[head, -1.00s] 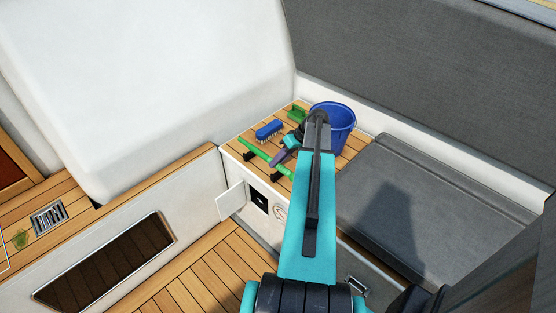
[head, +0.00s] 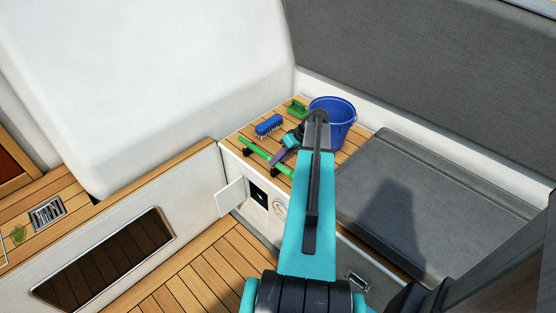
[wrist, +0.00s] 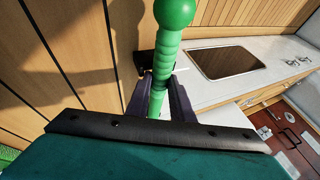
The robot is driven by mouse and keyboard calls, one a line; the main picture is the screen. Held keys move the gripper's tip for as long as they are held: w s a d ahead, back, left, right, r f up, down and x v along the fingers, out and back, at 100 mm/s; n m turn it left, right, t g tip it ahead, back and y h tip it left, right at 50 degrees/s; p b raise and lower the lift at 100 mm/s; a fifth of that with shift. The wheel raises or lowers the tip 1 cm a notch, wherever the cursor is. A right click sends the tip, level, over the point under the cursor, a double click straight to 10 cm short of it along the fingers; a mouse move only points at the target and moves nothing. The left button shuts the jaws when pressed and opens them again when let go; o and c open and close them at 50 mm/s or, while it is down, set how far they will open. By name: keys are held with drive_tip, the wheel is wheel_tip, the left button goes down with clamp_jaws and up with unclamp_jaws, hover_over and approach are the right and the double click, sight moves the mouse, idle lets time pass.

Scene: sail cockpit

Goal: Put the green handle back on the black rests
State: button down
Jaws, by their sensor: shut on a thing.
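The green handle (head: 254,147) lies across the wooden top of the corner locker in the head view, and its ridged, round-ended grip (wrist: 169,45) shows large in the wrist view. My gripper (head: 277,159) is shut on the handle, with a dark finger on each side of it in the wrist view (wrist: 158,102). A black rest (head: 247,153) is under the handle's left part, and dark rest material shows beside the handle in the wrist view (wrist: 146,64). I cannot tell whether the handle touches the rests. My arm hides part of the right side.
A blue brush (head: 268,125), a green item (head: 297,106) and a blue bucket (head: 335,112) stand behind the handle. A small white door (head: 231,197) hangs open on the locker front. A grey seat cushion (head: 430,190) is at right.

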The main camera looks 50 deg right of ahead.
drive_tip(key=c, duration=1.5)
unclamp_jaws()
drive_tip(key=shift+s+a+f, duration=0.1)
drive_tip(key=shift+a+f, duration=0.1)
drive_tip(key=shift+f, duration=0.2)
drive_tip(key=shift+d, duration=0.1)
drive_tip(key=shift+d+r+p, duration=0.15)
drive_tip(key=shift+r+p, duration=0.35)
drive_tip(key=shift+r, duration=0.2)
wheel_tip(320, 180, up, 9)
drive_tip(key=p, duration=0.5)
drive_tip(key=w+a+r+h, duration=0.1)
drive_tip(key=w+a+r, duration=0.1)
drive_tip(key=w+a, duration=0.2)
drive_tip(key=w+a+r+h+b, duration=0.1)
drive_tip(key=w+a, duration=0.4)
drive_tip(key=a, duration=0.6)
drive_tip(key=w+a+r+n+h+b, duration=0.1)
drive_tip(key=w+a+r, duration=0.2)
drive_tip(key=a, duration=0.4)
drive_tip(key=shift+w+a, duration=0.35)
drive_tip(key=shift+w, duration=0.55)
